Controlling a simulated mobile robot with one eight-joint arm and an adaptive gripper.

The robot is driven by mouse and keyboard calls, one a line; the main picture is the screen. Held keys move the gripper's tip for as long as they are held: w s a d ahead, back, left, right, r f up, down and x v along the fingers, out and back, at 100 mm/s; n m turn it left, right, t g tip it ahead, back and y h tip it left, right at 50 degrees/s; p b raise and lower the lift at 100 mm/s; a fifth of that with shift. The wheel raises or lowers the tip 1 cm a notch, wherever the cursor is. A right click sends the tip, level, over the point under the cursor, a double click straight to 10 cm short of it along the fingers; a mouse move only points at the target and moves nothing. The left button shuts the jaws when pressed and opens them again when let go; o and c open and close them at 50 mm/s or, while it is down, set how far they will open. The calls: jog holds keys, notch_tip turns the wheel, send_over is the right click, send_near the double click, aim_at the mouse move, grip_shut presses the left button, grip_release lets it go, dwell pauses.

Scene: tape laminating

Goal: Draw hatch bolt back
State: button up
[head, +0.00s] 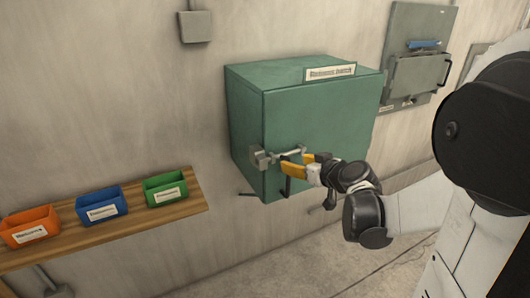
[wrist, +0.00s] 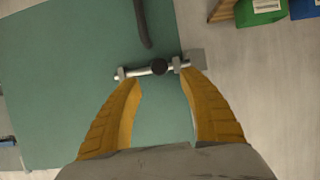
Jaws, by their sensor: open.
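A green hatch cabinet (head: 315,118) hangs on the wall with its door closed. A grey metal bolt (head: 283,155) lies across the door near its left edge. In the wrist view the bolt rod (wrist: 143,72) runs through small brackets and reaches a grey block (wrist: 197,58) at the door's edge. A dark round knob (wrist: 159,67) sits on the rod. My gripper (head: 287,166) is at the bolt with its yellow fingers apart. In the wrist view the open fingers (wrist: 162,82) point at the rod, with the knob between and just beyond their tips. Contact cannot be told.
A dark bar handle (wrist: 143,24) is on the door near the bolt. A wooden shelf (head: 120,232) at left holds an orange bin (head: 32,232), a blue bin (head: 101,210) and a green bin (head: 165,192). A grey wall panel (head: 420,70) is at right.

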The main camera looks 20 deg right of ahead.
aim_at(287, 160)
jog(key=b+x, duration=0.1)
jog(key=x, duration=0.6)
jog(key=shift+b, duration=0.4)
grip_shut()
